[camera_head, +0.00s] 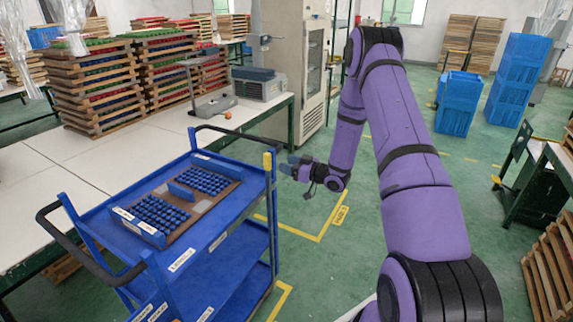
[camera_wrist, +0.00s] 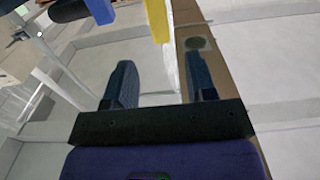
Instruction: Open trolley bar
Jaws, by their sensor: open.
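The blue trolley (camera_head: 232,215) stands at left centre with a black push handle at each end. A yellow-topped upright piece (camera_head: 267,162) is at its right corner; I take this for the trolley bar, but cannot be sure. My gripper (camera_head: 287,166) is just right of this piece, at about its height. In the wrist view the gripper (camera_wrist: 163,80) is open, its two dark fingers apart. The yellow piece (camera_wrist: 158,20) shows beyond and between the fingertips, with a pale strip running down from it. I cannot tell whether a finger touches it.
A tray (camera_head: 200,206) of blue pieces lies on the trolley's top. A long white table (camera_head: 85,150) runs behind the trolley, with stacked racks on it. Blue crates (camera_head: 458,105) stand at the back right. The green floor right of the trolley is clear.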

